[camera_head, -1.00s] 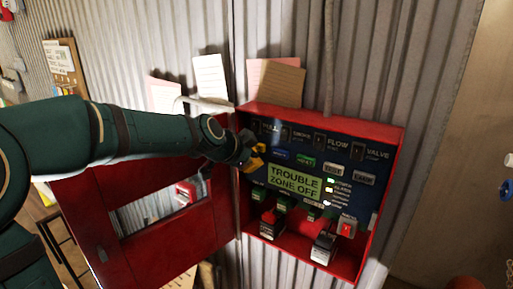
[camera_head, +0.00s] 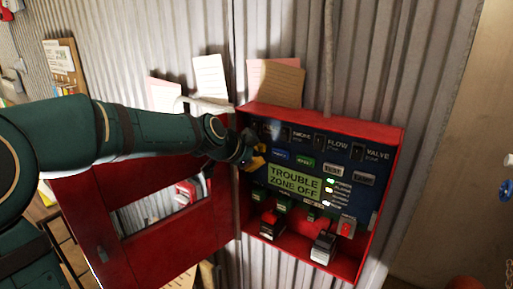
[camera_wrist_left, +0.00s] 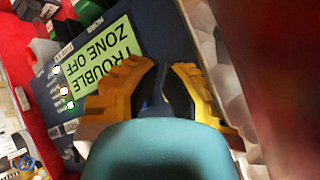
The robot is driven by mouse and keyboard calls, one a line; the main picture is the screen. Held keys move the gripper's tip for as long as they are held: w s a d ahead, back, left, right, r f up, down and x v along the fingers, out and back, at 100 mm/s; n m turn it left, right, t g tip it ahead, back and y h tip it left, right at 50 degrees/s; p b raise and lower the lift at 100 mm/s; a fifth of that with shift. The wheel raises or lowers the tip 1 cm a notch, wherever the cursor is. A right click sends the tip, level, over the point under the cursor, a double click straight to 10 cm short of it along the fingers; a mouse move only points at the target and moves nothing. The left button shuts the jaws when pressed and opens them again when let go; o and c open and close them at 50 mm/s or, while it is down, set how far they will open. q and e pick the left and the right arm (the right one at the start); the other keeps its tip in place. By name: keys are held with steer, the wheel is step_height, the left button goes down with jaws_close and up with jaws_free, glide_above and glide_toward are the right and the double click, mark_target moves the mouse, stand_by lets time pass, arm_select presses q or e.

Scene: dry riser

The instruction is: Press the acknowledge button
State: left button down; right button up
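The red alarm box (camera_head: 394,165) hangs open on the corrugated wall. Its dark blue panel has a green display (camera_head: 294,182) reading "TROUBLE ZONE OFF". A blue button (camera_head: 281,155) and a green button (camera_head: 306,163) sit above the display; their labels are too small to read, so I cannot tell which is the acknowledge button. My left gripper (camera_head: 259,158) is at the panel's upper left, left of the blue button. Contact with the panel is unclear. My right gripper is out of view.
The open red door (camera_head: 165,245) hangs at the left, below my left arm. Several switches and key-like fittings, including a grey one (camera_head: 323,246), stick out along the lower panel. Paper notes (camera_head: 210,78) are on the wall above.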

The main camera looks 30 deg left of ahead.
arm_select(q)
steer(key=shift+w, duration=0.2)
stand_by(0.6)
steer(key=shift+s+b, duration=0.9)
steer(key=shift+b, duration=0.1)
